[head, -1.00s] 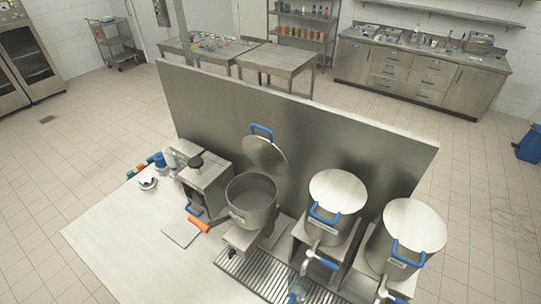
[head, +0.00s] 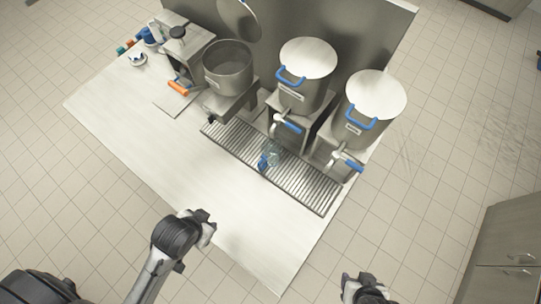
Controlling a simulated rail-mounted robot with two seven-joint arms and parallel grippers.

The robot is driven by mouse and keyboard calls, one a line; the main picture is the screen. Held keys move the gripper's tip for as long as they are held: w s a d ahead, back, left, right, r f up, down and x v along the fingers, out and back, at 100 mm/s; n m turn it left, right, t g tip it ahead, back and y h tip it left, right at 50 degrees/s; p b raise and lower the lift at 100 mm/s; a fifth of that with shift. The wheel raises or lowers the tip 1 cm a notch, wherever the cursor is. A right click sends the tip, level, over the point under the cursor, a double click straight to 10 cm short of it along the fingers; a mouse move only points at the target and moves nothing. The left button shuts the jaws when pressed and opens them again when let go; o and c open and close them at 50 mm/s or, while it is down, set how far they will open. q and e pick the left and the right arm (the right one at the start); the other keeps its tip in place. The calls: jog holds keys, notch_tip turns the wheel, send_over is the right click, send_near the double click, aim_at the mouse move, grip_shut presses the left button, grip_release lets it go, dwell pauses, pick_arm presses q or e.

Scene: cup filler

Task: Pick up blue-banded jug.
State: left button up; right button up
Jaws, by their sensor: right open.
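A small clear jug with blue on it (head: 269,158) stands on the slatted drip tray (head: 305,185), in front of the middle tap. It is small, so its band is hard to make out. My right gripper (head: 364,291) is at the bottom edge, right of centre, cut off by the frame. It is open and well apart from the jug, on the near side of the counter.
Two steel urns with blue handles (head: 306,75) (head: 372,108) stand behind the tray, with blue-levered taps over it. An open pot (head: 228,69) and an orange-handled tool (head: 178,88) are to the left. The front of the pale counter (head: 160,150) is clear.

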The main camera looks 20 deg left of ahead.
pick_arm(q)
jog(key=shift+d, duration=0.25)
jog(key=shift+o, duration=0.4)
jog(key=shift+d, duration=0.1)
jog(key=shift+o, duration=0.6)
jog(key=o, duration=1)
